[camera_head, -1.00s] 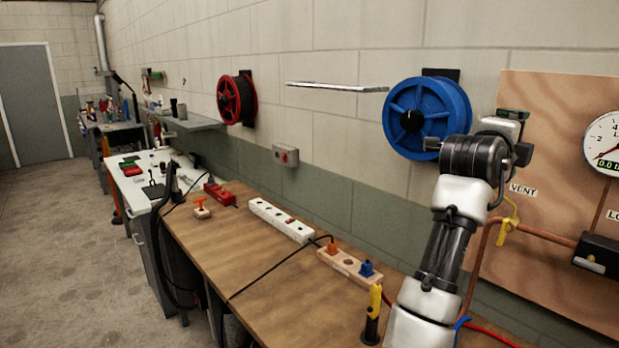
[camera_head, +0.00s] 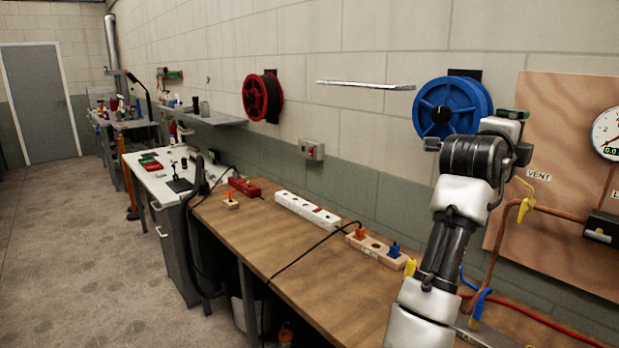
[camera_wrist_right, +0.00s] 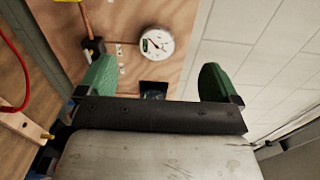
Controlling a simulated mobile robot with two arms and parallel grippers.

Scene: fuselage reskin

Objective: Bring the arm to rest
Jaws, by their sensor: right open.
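My right arm (camera_head: 440,240) rises from the lower edge of the head view, white and black, bent at a dark joint. My right gripper (camera_wrist_right: 158,84) is open in the wrist view. Its two green fingers stand wide apart with nothing between them. In the head view only a small green part of the gripper (camera_head: 513,115) shows behind the wrist, in front of the wall. My left gripper is not in view.
A wooden bench (camera_head: 300,262) carries a white power strip (camera_head: 307,210) and a block with plugs (camera_head: 377,249). A blue reel (camera_head: 450,107) hangs behind my wrist. A plywood panel (camera_head: 565,130) with a gauge (camera_wrist_right: 155,42) is at right. Bare floor (camera_head: 90,230) lies left.

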